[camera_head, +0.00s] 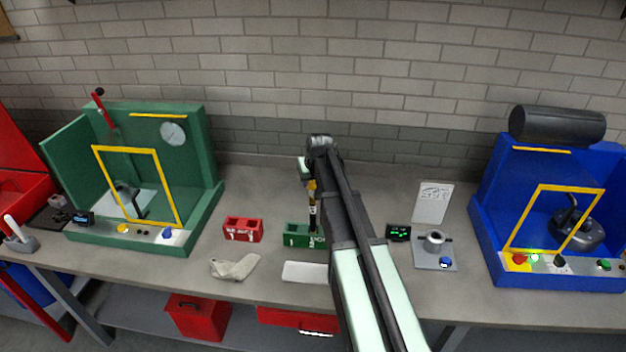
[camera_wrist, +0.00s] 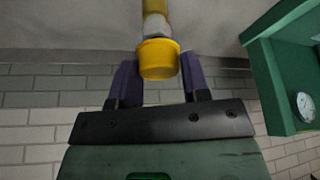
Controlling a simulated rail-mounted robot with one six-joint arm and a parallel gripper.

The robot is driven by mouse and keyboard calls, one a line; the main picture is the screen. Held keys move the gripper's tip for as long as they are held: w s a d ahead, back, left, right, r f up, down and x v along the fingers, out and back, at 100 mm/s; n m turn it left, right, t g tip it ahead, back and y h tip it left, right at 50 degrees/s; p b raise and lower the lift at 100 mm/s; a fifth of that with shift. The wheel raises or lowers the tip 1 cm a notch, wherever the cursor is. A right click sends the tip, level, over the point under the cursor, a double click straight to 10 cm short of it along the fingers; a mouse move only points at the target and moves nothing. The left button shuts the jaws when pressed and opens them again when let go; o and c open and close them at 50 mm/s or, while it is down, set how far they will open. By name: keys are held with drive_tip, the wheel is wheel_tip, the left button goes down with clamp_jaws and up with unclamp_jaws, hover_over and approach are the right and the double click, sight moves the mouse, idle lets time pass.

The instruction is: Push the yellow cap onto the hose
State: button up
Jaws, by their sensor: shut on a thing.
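My gripper (camera_head: 311,183) points down over the middle of the bench. In the wrist view its two purple fingers (camera_wrist: 158,68) are shut on the yellow cap (camera_wrist: 158,58), one on each side. The cap sits in line with a grey metal fitting (camera_wrist: 156,28) and a gold-yellow length of the hose (camera_wrist: 154,7) beyond it. I cannot tell how far the cap is on the fitting. In the head view the hose (camera_head: 312,216), with dark and pale bands, shows below my gripper, upright just above or in a green block (camera_head: 297,235). My arm hides part of that block.
A red block (camera_head: 243,229), a crumpled cloth (camera_head: 234,267) and a white pad (camera_head: 305,272) lie nearby. A small display (camera_head: 398,233) and a grey fixture (camera_head: 434,249) stand right of my arm. A green machine (camera_head: 205,165) and a blue machine (camera_head: 485,200) flank the bench.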

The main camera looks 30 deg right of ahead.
drive_tip(key=shift+f, duration=0.1)
drive_tip(key=shift+f+b, duration=1.45)
drive_tip(key=shift+b, duration=0.15)
drive_tip(key=shift+r, duration=0.1)
drive_tip(key=o, duration=1)
drive_tip(key=shift+c, duration=0.2)
drive_tip(key=shift+r, duration=0.1)
drive_tip(key=p+v, duration=1)
drive_tip(key=shift+r, duration=0.3)
